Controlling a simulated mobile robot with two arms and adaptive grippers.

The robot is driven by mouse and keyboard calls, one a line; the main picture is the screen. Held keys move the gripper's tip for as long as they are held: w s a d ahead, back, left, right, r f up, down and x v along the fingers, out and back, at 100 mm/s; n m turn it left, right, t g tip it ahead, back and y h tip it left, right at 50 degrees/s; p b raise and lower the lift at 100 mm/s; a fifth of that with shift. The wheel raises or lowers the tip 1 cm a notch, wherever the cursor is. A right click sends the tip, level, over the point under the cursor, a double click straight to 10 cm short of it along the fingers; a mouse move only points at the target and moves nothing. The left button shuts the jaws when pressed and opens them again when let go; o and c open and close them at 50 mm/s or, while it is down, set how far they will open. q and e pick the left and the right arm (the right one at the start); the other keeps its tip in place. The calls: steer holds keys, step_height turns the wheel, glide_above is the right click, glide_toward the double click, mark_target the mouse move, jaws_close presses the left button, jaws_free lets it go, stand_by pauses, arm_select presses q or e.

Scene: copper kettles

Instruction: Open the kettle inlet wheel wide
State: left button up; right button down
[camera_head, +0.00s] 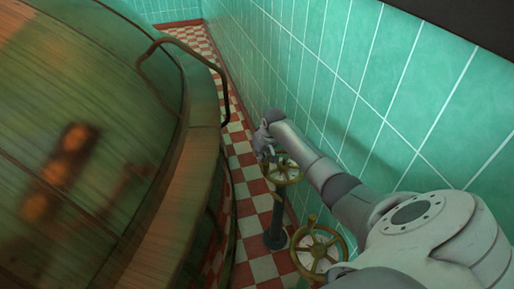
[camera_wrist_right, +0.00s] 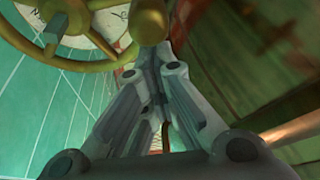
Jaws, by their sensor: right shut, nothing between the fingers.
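A brass-coloured hand wheel (camera_head: 283,181) sits on top of a dark post (camera_head: 277,222) beside the green wall. A second brass wheel (camera_head: 301,257) is nearer, at the bottom. No label shows which one is the inlet wheel. My right gripper (camera_head: 264,152) is at the far wheel, at its upper left edge. In the right wrist view, its fingers (camera_wrist_right: 154,52) are closed together and empty. A wheel rim (camera_wrist_right: 75,65) and its knob-like handle (camera_wrist_right: 150,20) lie just past the fingertips; whether they touch I cannot tell. My left gripper is out of view.
The big copper kettle (camera_head: 90,130), greenish and stained, fills the left, with a dark curved rail (camera_head: 183,45) on its side. A tiled green wall (camera_head: 340,70) bounds the right. A narrow red and white checked floor (camera_head: 242,165) runs between. A pale dial (camera_wrist_right: 85,28) shows behind the wheel.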

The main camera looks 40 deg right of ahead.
steer(key=shift+s, duration=0.25)
steer(key=shift+a, duration=0.1)
stand_by(0.3)
steer(key=shift+s+a+n+p, duration=0.1)
steer(key=shift+s+n+p, duration=0.15)
steer(key=shift+n+p, duration=0.15)
